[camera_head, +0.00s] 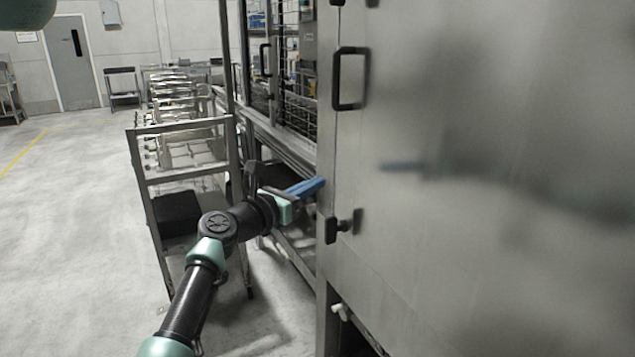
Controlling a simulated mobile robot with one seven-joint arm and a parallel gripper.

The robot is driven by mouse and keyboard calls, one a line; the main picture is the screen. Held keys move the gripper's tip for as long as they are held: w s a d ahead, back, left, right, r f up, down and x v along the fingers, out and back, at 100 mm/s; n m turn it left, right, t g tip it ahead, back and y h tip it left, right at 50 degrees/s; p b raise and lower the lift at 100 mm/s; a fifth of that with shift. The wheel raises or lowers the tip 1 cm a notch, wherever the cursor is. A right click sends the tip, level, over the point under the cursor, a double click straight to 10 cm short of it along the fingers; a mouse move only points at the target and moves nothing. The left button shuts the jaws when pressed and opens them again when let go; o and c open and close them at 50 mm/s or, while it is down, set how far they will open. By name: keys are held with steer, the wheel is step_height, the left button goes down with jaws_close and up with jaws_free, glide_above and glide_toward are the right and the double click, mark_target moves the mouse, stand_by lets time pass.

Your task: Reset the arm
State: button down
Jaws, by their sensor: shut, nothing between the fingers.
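My gripper (308,187) has blue fingers and is at the end of my black and pale green arm. The fingers are shut with nothing between them. They point right, toward the edge of a large steel washer cabinet (500,240). The fingertips are close to the cabinet's door edge, just above a black latch (343,226); I cannot tell whether they touch it. My arm reaches up from the lower left, bent at the elbow joint.
A metal rack cart (185,123) with a black box (177,215) stands just behind my arm. More carts line up behind it beside a caged machine frame. A black door handle (350,79) juts from the cabinet. The floor (70,230) at left is clear.

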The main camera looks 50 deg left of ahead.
steer(key=s+a, duration=0.1)
steer(key=s, duration=0.5)
steer(key=shift+s+a+f, duration=0.3)
steer(key=shift+s+f, duration=0.1)
steer(key=shift+f, duration=0.05)
